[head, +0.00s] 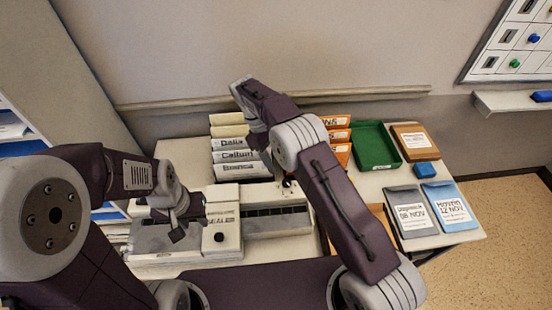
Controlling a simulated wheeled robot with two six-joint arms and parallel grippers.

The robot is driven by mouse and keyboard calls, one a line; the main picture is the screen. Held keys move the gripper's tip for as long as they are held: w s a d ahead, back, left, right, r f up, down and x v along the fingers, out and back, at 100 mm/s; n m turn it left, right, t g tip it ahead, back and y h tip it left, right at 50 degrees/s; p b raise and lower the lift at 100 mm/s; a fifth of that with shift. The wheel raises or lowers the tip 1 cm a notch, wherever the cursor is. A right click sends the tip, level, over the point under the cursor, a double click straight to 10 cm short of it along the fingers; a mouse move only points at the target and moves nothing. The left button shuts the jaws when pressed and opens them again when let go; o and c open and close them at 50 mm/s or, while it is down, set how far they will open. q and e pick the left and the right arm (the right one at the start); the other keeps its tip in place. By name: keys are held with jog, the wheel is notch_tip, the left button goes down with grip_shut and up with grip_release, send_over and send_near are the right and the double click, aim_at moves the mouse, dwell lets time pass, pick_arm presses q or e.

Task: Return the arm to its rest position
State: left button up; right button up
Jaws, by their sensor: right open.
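My left arm comes in from the left. Its gripper (184,222) hangs over the left part of a pale bench device labelled as a sealer (222,232). I cannot make out whether its jaws are apart, and I cannot tell if it touches the device. My right arm rises from the bottom right and bends at the upper middle. Its gripper (287,182) is open, mostly hidden behind the arm, near the device's back edge and the files. I see nothing held in it.
White name-labelled files (240,158) and orange files (338,136) stand at the table's back. A wall rail runs behind.

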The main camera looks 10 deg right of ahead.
jog(key=s+d+r+m+t+y, duration=0.1)
jog(key=s+d+r+m+y, duration=0.2)
jog(key=d+r, duration=0.8)
jog(key=s+f+m+t, duration=0.1)
jog(key=s+f+m, duration=0.3)
jog(key=s, duration=0.4)
jog(key=s+d+f+m+t, duration=0.1)
jog(key=s+f+m+t, duration=0.1)
jog(key=s+f, duration=0.3)
jog(key=shift+s+m+y, duration=0.4)
jog(key=shift+s+m, duration=0.5)
jog(key=shift+s, duration=0.75)
